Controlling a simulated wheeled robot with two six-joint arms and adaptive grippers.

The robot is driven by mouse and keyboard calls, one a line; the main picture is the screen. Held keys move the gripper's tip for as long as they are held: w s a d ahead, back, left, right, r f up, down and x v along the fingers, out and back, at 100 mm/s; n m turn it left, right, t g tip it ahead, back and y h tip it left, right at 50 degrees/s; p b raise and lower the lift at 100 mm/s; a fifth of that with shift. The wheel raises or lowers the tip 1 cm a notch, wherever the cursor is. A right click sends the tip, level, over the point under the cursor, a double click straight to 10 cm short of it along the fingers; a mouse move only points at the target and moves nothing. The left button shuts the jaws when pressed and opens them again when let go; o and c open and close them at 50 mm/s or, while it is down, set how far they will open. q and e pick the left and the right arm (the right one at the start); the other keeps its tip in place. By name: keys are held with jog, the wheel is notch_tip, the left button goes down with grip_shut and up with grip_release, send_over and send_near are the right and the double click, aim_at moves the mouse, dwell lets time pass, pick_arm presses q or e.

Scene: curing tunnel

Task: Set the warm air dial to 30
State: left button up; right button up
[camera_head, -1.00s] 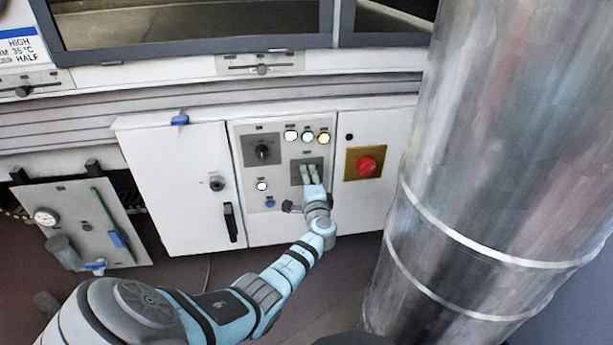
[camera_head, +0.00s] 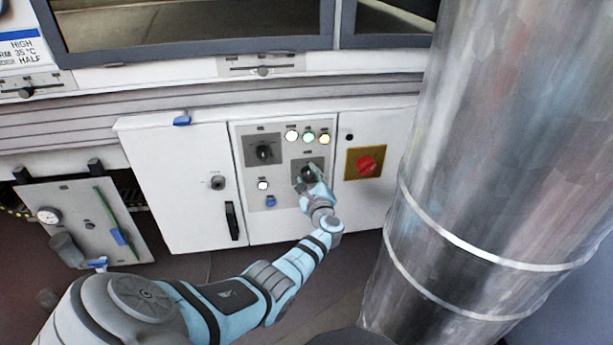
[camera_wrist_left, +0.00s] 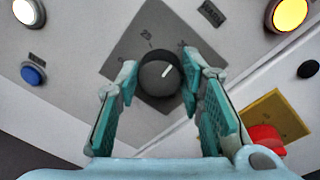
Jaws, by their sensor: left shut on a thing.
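A dark round dial knob (camera_wrist_left: 159,73) with a white pointer line sits on a grey square plate (camera_wrist_left: 126,56) in the left wrist view. The pointer aims up and to the right; a "25" shows above the knob, and a mark right of it is too blurred to read. In the head view this dial (camera_head: 308,171) is the lower right one on the control panel. My left gripper (camera_head: 313,180) is at it, with its teal fingers (camera_wrist_left: 161,70) on both sides of the knob, shut on it. My right gripper is out of view.
A second dial (camera_head: 264,152) sits up and left on the panel. Lit buttons (camera_head: 308,136) are above, a blue button (camera_head: 270,201) is lower left, and a red emergency knob (camera_head: 367,164) is to the right. A large metal pipe (camera_head: 480,170) fills the right side.

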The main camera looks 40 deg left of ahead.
pick_arm(q)
jog(key=shift+a+r+m, duration=0.1)
jog(key=shift+r+m, duration=0.2)
jog(key=shift+m, duration=0.2)
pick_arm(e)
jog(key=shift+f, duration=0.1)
pick_arm(q)
jog(key=o, duration=1.2)
jog(key=shift+s+r, duration=0.1)
jog(key=shift+c, duration=0.2)
jog(key=shift+d+f, duration=0.2)
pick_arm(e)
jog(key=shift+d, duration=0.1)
pick_arm(q)
jog(key=shift+s+d, duration=0.1)
jog(key=shift+d, duration=0.1)
jog(key=v, duration=1.1)
jog(key=shift+s+d+r, duration=0.15)
jog(key=shift+s+r, duration=0.05)
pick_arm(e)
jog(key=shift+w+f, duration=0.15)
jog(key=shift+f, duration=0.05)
